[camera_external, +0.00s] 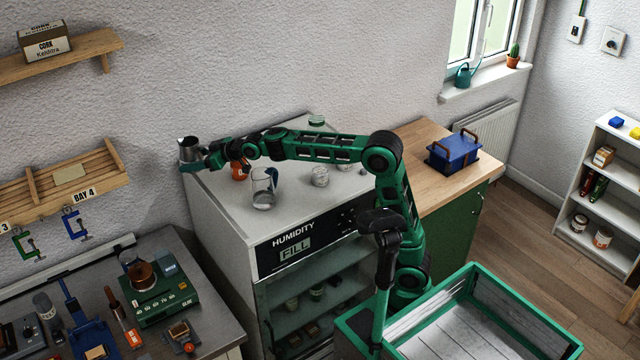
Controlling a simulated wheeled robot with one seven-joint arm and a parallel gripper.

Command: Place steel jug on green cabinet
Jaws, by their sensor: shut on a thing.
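The steel jug (189,149) is a small, dark metallic vessel at the far left end of my outstretched arm. It is upright by the back left corner of the humidity cabinet's top; whether it touches that top I cannot tell. My gripper (203,164) is shut on the jug, with its fingers small and partly hidden. The green cabinet (452,233) stands to the right of the humidity cabinet, with a green front and a wooden top. A blue box with brown handles (454,152) stands on that top.
The humidity cabinet (228,222) bears a glass jug (264,192), an orange-brown jar (239,171) and several small glass jars near my arm. The wooden top is bare left of and in front of the blue box. A cluttered workbench (212,330) is at lower left.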

